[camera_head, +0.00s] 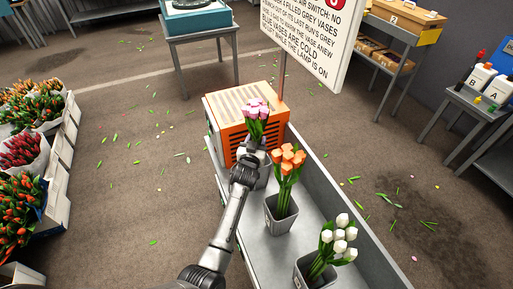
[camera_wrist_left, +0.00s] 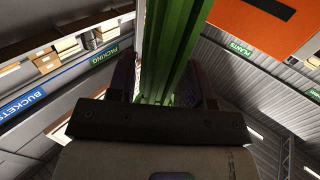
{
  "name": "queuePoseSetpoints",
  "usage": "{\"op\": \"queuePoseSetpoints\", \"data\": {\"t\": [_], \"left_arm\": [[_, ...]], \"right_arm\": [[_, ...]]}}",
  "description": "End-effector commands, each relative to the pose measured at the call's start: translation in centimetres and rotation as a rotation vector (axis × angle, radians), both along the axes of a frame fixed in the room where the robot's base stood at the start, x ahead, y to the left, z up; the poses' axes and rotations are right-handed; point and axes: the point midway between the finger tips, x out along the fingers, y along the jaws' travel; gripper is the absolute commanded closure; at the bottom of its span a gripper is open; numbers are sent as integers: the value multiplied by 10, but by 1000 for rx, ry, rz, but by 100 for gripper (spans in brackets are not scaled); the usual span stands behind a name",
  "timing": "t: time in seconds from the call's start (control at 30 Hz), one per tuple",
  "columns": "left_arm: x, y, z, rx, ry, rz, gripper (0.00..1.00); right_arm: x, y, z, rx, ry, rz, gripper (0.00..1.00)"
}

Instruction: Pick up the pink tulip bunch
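The pink tulip bunch (camera_head: 257,107) stands upright, in front of the orange slatted box in the head view. My left gripper (camera_head: 250,148) is at its stems, below the flowers. In the left wrist view, the green stems (camera_wrist_left: 175,50) run between the two fingers (camera_wrist_left: 168,88), which close on them from both sides. A grey vase (camera_head: 264,178) shows partly behind my left gripper and arm. Whether the stem ends are inside it is hidden. My right gripper is not in view.
Orange tulips (camera_head: 291,160) in a grey vase stand close on the right, with white tulips (camera_head: 338,238) nearer. They share a grey trough (camera_head: 325,190) with raised sides. The orange box (camera_head: 235,105) and a sign (camera_head: 310,35) are behind. Flower crates (camera_head: 60,185) stand left.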

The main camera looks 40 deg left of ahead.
Motion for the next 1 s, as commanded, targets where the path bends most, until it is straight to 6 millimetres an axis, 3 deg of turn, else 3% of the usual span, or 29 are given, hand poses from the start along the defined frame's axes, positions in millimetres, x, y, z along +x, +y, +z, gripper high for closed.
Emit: {"op": "queuePoseSetpoints", "data": {"t": [0.37, 0.67, 1.0], "left_arm": [[0, 0, 0, 0, 0, 0, 90], [0, 0, 7, 2, -4, 0, 91], [0, 0, 64, 2, -5, 0, 91]], "right_arm": [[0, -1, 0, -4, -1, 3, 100], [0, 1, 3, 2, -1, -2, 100], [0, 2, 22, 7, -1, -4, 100]]}}
